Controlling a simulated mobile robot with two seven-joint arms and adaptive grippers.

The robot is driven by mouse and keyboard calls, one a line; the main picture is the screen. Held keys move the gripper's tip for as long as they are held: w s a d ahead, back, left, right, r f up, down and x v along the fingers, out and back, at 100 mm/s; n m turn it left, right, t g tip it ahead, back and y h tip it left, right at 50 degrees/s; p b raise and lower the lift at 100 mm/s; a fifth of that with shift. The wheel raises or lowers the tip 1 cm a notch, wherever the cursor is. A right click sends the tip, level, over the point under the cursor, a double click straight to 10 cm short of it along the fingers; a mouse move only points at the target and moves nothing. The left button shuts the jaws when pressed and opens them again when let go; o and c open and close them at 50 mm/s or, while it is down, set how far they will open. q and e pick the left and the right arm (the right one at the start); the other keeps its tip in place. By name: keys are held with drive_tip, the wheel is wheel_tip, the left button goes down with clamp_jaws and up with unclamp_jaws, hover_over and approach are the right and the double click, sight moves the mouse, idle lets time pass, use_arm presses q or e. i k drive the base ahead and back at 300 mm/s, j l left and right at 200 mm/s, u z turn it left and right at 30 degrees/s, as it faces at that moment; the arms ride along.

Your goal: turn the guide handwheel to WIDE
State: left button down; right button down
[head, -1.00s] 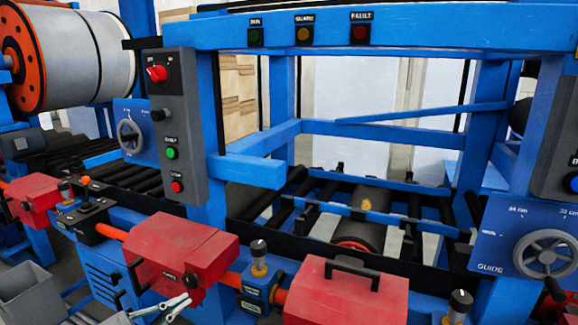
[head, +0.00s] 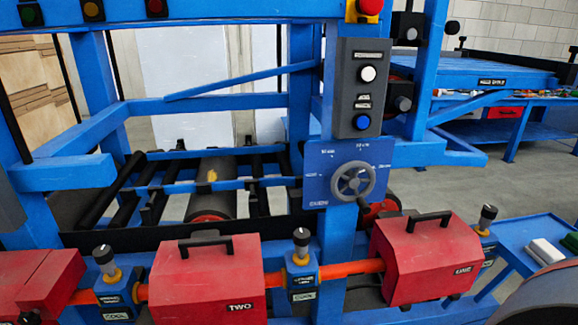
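The guide handwheel (head: 353,181) is a grey spoked wheel on a blue panel (head: 318,192) fixed to the machine's upright post. Small white marks and lettering sit around the wheel on the panel, too small to read surely. A dark handle hangs at the wheel's lower edge. Neither of my grippers shows in the head view now.
A grey control box (head: 362,88) with a white and a blue button is above the panel. A red emergency button (head: 370,6) tops it. Red covers (head: 207,278) and (head: 427,258) line the front on an orange pipe. A blue bench (head: 500,110) stands at the right.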

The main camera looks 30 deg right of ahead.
sight(352, 179)
drive_tip(key=z, duration=1.3)
drive_tip(key=l+u, duration=0.45)
drive_tip(key=l, duration=1.2)
drive_tip(key=i, duration=0.05)
